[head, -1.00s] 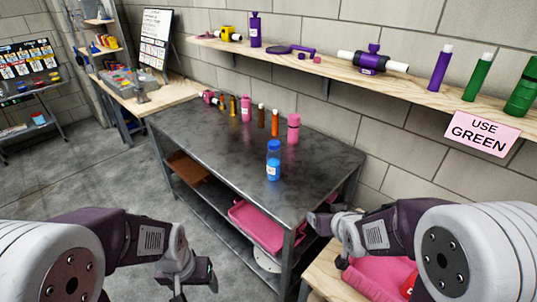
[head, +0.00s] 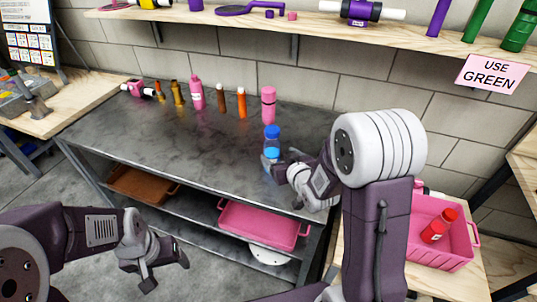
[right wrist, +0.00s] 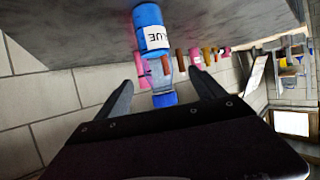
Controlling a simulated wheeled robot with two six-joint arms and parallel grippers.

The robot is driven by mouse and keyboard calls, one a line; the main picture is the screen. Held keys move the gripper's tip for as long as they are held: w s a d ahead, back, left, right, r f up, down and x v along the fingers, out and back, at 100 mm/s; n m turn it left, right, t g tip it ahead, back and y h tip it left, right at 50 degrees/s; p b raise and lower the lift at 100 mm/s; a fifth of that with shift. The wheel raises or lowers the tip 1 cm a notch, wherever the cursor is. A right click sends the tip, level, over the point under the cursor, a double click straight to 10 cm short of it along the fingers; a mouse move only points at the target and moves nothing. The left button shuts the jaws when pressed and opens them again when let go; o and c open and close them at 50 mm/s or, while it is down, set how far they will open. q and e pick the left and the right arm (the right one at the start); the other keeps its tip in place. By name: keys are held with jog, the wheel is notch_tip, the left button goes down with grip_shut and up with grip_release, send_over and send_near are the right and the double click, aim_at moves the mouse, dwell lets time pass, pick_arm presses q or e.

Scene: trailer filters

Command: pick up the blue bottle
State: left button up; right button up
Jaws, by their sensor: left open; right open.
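The blue bottle (head: 272,140) stands upright on the grey metal table, near its right front edge. Its lower part is partly hidden by my right gripper (head: 284,166) in the head view. In the right wrist view the bottle (right wrist: 152,32) appears upside down, with its blue cap and clear neck between the two fingers of my right gripper (right wrist: 163,82). The jaws are open and not closed on it; whether a finger touches it I cannot tell. My left gripper (head: 164,268) is open and empty, low in front of the table.
A pink bottle (head: 268,106) stands just behind the blue one. Several small bottles line the table's back. The metal table (head: 150,135) is clear at front left. A pink bin (head: 440,262) holding a red bottle is at right. A wooden shelf (head: 300,22) runs above.

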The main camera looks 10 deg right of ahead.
aim_at(273, 150)
jog(key=shift+w+f, duration=0.15)
jog(key=shift+w, duration=0.25)
jog(key=x, duration=0.3)
jog(key=shift+w+a, duration=0.1)
jog(key=shift+a, duration=0.1)
jog(key=x, duration=0.5)
jog(key=shift+w+d+f, duration=0.1)
jog(key=shift+d, duration=0.3)
jog(key=c, duration=0.3)
grip_shut()
